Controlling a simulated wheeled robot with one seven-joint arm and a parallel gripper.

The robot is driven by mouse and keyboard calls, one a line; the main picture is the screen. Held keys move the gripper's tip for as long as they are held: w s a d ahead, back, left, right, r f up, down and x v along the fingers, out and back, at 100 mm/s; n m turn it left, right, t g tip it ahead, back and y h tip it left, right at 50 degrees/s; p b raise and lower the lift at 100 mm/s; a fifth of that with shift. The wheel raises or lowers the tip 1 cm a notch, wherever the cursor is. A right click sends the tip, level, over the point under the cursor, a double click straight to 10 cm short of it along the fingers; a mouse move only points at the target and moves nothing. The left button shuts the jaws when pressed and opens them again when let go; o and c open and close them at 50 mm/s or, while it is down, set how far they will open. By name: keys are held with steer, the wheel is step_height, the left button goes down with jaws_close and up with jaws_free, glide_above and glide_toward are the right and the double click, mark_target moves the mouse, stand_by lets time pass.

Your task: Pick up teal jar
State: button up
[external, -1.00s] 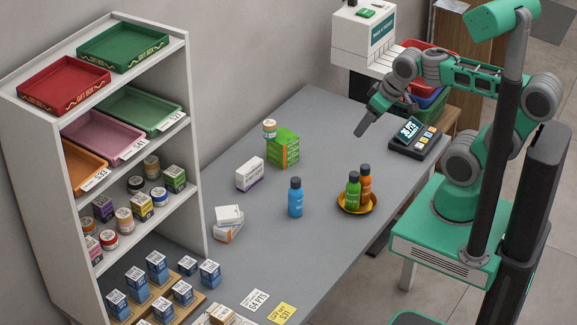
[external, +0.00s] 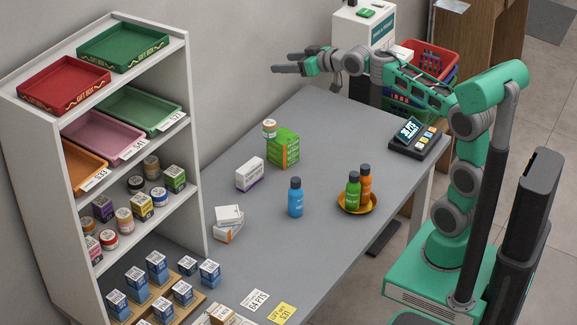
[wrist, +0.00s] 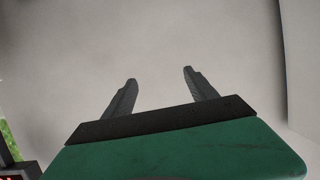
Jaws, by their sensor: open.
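No jar shows as plainly teal. My gripper (external: 284,63) is held high above the far end of the counter, pointing left, beyond and above the green box. In the wrist view its two fingers (wrist: 159,77) are apart, with nothing between them but pale wall.
The grey counter (external: 315,130) holds a white-and-purple box (external: 249,174), a blue bottle (external: 295,198), and an orange dish (external: 357,207) with green and orange bottles. A card terminal (external: 418,138) sits at the right edge. The shelf unit (external: 195,130) stands left. Stacked baskets (external: 432,62) are behind.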

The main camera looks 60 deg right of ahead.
mark_target(275, 128)
steer(key=w+d+f+t+b, duration=0.2)
steer(key=w+d+t+b, duration=0.3)
steer(key=w, duration=0.3)
steer(key=shift+g, duration=0.5)
steer(key=f, duration=1.8)
steer(key=f+b, duration=0.1)
steer(key=f, duration=0.8)
steer(key=shift+w+f, duration=0.4)
steer(key=shift+w, duration=0.2)
steer(key=w, duration=0.4)
steer(key=shift+w+p, duration=0.1)
steer(key=shift+p, duration=0.2)
steer(key=shift+c, duration=0.5)
jaws_close()
